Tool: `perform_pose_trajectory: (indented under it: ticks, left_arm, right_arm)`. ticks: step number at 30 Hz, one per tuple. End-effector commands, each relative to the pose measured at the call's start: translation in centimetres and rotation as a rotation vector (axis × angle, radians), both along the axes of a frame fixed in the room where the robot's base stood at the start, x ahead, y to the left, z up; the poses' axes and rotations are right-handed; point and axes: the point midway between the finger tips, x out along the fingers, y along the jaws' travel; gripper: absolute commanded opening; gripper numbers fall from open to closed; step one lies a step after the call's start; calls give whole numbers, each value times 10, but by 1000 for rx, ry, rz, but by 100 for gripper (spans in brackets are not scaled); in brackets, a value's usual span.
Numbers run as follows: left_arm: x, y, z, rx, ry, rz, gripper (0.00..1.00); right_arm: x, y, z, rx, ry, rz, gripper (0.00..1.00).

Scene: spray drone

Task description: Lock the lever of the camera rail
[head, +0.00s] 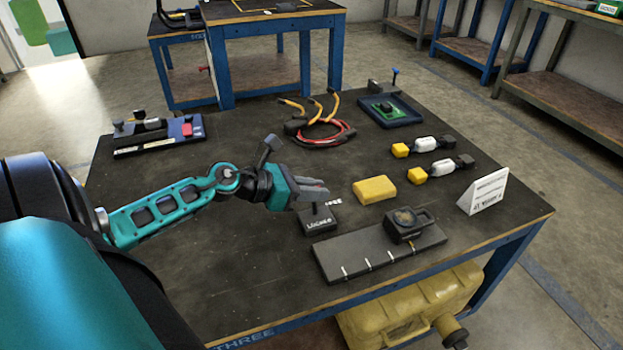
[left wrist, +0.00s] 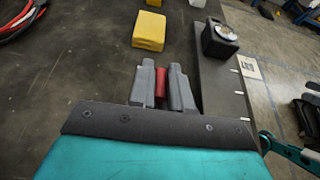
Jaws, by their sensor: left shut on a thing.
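The camera rail (head: 350,262) is a dark grey plate with white marks at the front of the table. A black camera (head: 408,222) stands on its right part; the camera also shows in the left wrist view (left wrist: 220,40). A small black lever block (head: 320,222) with white lettering, one word like "LOCKED", sits beside the rail's far edge. My left gripper (head: 318,192) is above this block. In the left wrist view its grey fingers are shut on the red lever handle (left wrist: 161,84). The fingers hide much of the lever, so its exact angle is unclear.
A yellow block (head: 374,189) lies just right of my left gripper. Cables (head: 322,130), two yellow-white-black parts (head: 432,168), a white sign (head: 484,190) and a blue-based device (head: 158,135) are on the table. The table's left middle is clear.

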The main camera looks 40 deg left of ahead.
Motion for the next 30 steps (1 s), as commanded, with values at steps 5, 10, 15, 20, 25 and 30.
perform_pose_trajectory:
  ticks: [5, 10, 15, 20, 25, 30]
  left_arm:
    - [-3, -4, 4, 110, -57, 5, 0]
    - [-4, -8, 5, 178, -95, 6, 0]
    - [-5, -10, 4, 218, -117, 8, 0]
    - [-6, -11, 3, 234, -125, 7, 0]
    - [-6, -11, 3, 236, -126, 7, 0]
    - [-6, -11, 3, 234, -125, 6, 0]
  right_arm:
    - [0, 0, 14, 0, -1, 0, 72]
    - [0, 0, 21, 2, -2, 0, 72]
    - [0, 1, 24, 5, -1, -2, 72]
    - [0, 2, 25, 9, -1, -4, 72]
    - [1, 2, 25, 10, 0, -5, 72]
    - [1, 2, 25, 10, -1, -5, 72]
